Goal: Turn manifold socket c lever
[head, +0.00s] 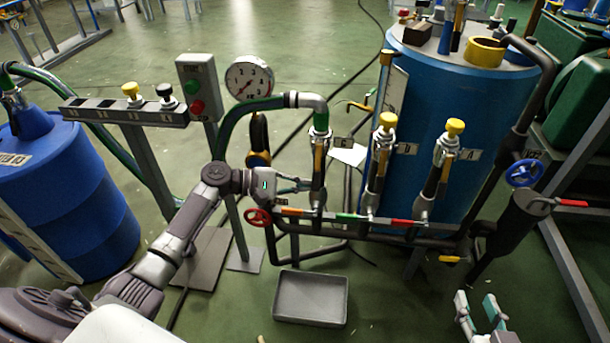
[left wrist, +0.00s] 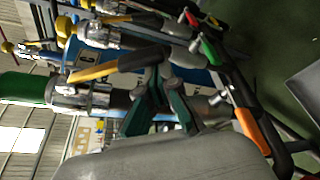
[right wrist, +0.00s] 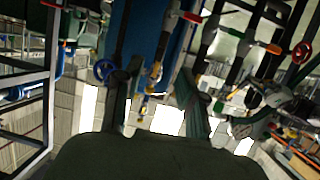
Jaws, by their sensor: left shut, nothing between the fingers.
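The manifold (head: 400,238) carries three upright sockets in front of the blue tank. Socket c (head: 321,135), by the "C" label, is the leftmost and takes the green hose end. Its yellow-and-black lever (head: 317,162) hangs down along the pipe; the lever also shows in the left wrist view (left wrist: 115,65). My left gripper (head: 305,185) is beside the lower part of this socket. Its fingers are shut and empty, close to the lever's dark end; contact is unclear. An orange valve lever (left wrist: 250,130) lies just below. My right gripper (head: 481,308) is open and empty, low at the right.
Two other sockets (head: 380,150) (head: 443,155) with yellow caps stand to the right. Red wheel (head: 258,217) and gauge (head: 249,78) are near my left arm. A grey tray (head: 311,298) lies on the floor. A blue drum (head: 65,190) stands at left.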

